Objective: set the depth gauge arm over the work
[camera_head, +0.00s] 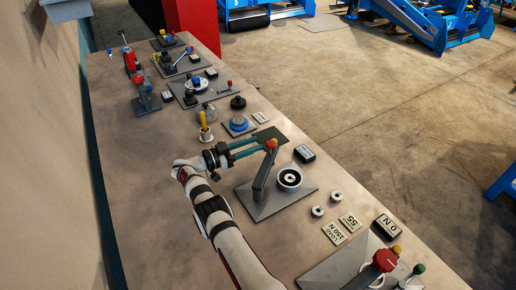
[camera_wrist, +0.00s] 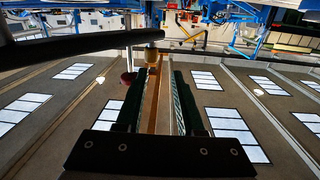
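An upright grey arm with an orange-red knob (camera_head: 271,143) on top stands on a grey plate (camera_head: 250,208); I take it for the depth gauge arm. A white ring-shaped piece with a dark centre (camera_head: 289,178) sits to its right on the same plate, and the arm stands beside it. My gripper (camera_head: 262,146) reaches in from the left, its two teal fingers apart and its tips close to the knob. In the wrist view a small orange-tan knob (camera_wrist: 152,56) shows at the far end of the open fingers (camera_wrist: 157,78). Contact cannot be told.
Two small white rings (camera_head: 318,211) and label blocks (camera_head: 335,234) lie right of the plate. Another plate with a red knob (camera_head: 385,260) is at the front right. A yellow-handled piece (camera_head: 204,125) and several fixtures stand farther back. The bench's left side is bare.

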